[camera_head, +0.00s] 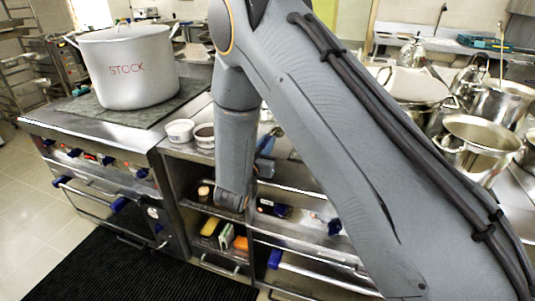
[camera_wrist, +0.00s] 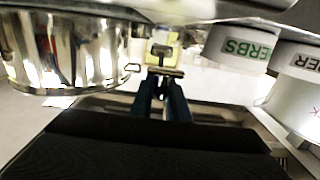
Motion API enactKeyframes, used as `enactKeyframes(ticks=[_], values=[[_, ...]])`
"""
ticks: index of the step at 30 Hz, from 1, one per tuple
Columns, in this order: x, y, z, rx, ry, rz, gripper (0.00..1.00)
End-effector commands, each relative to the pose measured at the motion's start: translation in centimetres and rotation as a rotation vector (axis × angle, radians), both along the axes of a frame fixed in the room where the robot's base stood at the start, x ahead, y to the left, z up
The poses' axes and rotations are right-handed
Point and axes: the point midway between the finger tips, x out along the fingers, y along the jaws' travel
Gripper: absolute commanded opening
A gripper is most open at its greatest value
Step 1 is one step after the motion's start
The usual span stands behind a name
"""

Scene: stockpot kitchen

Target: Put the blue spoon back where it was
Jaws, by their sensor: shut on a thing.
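My gripper (camera_head: 268,143) is over the counter, just right of two small white pots, largely hidden by my arm. In the wrist view, its two dark blue fingers (camera_wrist: 163,92) point away from the camera and are close together. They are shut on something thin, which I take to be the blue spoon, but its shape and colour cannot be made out. A small dark piece shows just beyond the fingertips; I cannot tell whether it belongs to the spoon.
A white pot marked HERBS (camera_wrist: 243,48) and another labelled pot (camera_wrist: 300,75) are close on the right in the wrist view. A shiny metal pot (camera_wrist: 75,55) is close on the left. The stockpot (camera_head: 125,68) stands on the stove. Steel pots (camera_head: 480,145) crowd the right.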

Motion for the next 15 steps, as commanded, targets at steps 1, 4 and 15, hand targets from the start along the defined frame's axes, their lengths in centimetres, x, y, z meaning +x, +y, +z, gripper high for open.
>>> enactKeyframes(ticks=[1,4,15], values=[[0.0,0.0,-0.5,-0.001,0.000,0.000,0.00],[0.0,0.0,-1.0,0.000,-0.001,0.000,0.00],[0.0,0.0,-4.8,-0.001,-0.001,0.001,0.00]])
